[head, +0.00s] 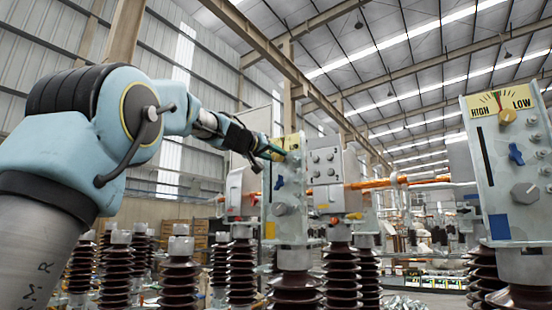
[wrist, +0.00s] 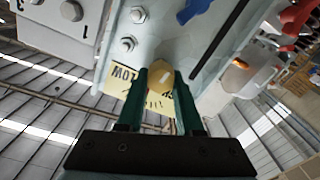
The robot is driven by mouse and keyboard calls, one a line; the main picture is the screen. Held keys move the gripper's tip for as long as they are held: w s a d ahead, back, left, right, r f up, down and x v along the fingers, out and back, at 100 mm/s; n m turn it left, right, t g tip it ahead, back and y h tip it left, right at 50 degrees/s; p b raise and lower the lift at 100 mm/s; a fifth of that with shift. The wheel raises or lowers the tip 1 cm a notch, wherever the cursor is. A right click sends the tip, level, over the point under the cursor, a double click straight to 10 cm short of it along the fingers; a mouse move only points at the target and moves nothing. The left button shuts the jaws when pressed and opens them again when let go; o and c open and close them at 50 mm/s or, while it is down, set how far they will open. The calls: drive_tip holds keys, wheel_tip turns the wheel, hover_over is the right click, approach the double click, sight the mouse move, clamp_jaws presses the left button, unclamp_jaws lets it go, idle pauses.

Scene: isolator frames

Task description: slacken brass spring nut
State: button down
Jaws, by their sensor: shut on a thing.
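The brass spring nut (wrist: 160,81) sits on a yellow scale plate (wrist: 122,80) in the wrist view, where LOW can be read upside down. My gripper (wrist: 159,75) has its two green fingers on either side of the nut, shut on it. In the head view my gripper (head: 273,151) reaches to the top of the middle isolator frame (head: 290,205). The nut cannot be made out there behind the fingers. The scale's pointer cannot be read clearly.
A blue handle (wrist: 193,9) and several bolts lie close to the fingers on the same plate. Another frame (head: 497,195) at the right has its own HIGH–LOW scale (head: 482,108), brass nut (head: 507,117) and blue handle (head: 516,154). Brown ribbed insulators (head: 179,275) stand below.

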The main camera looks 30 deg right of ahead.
drive_tip(key=n, duration=0.3)
drive_tip(key=shift+w+f+n, duration=0.1)
drive_tip(key=shift+n, duration=0.3)
drive_tip(key=n, duration=0.3)
drive_tip(key=shift+w+a+n, duration=0.1)
drive_tip(key=shift+n, duration=0.2)
drive_tip(key=n, duration=0.3)
drive_tip(key=shift+f+n, duration=0.1)
drive_tip(key=shift+n, duration=0.2)
drive_tip(key=shift+f+n, duration=0.15)
drive_tip(key=shift+n, duration=1.65)
drive_tip(key=c, duration=0.6)
unclamp_jaws()
drive_tip(key=shift+o, duration=0.2)
